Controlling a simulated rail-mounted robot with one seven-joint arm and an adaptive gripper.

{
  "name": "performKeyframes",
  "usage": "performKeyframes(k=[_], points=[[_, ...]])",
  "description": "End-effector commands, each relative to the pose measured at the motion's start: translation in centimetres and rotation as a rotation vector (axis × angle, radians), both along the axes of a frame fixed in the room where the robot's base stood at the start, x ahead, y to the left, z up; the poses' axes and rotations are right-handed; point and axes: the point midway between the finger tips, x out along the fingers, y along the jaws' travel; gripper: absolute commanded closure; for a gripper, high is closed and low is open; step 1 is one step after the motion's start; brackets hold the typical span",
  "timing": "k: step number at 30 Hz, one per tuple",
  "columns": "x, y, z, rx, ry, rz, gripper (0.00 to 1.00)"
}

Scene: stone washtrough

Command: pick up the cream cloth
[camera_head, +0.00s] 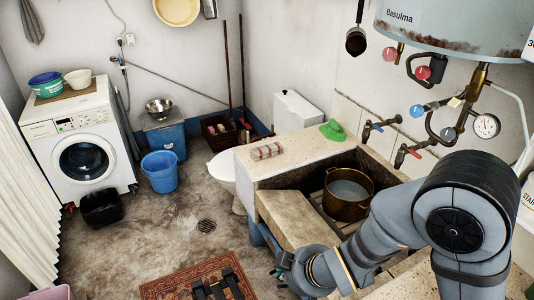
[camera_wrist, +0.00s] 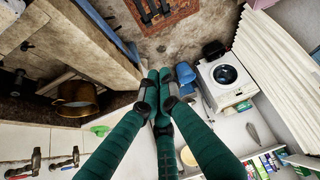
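A small folded cream cloth with reddish stripes (camera_head: 267,151) lies flat on the speckled stone counter, near its left end, in the head view. I cannot make it out in the wrist view. My gripper (camera_head: 279,269) is in front of the trough's near left corner, well apart from the cloth and nearer the camera. In the wrist view the green fingers of my gripper (camera_wrist: 159,72) come together at their tips, with nothing visible between them.
A green item (camera_head: 333,130) lies right of the cloth on the counter (camera_head: 300,146). A brass pot (camera_head: 347,193) stands in the stone trough, below red and blue taps. A white toilet is left of the counter. A washing machine (camera_head: 82,150) and blue bucket (camera_head: 160,171) stand farther left.

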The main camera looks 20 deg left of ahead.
Motion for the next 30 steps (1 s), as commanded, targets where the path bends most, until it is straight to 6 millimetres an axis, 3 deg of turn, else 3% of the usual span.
performKeyframes(k=[6,30], points=[[0.00,0.00,0.00,0.000,0.000,0.000,1.00],[0.00,0.00,0.00,0.000,0.000,0.000,0.52]])
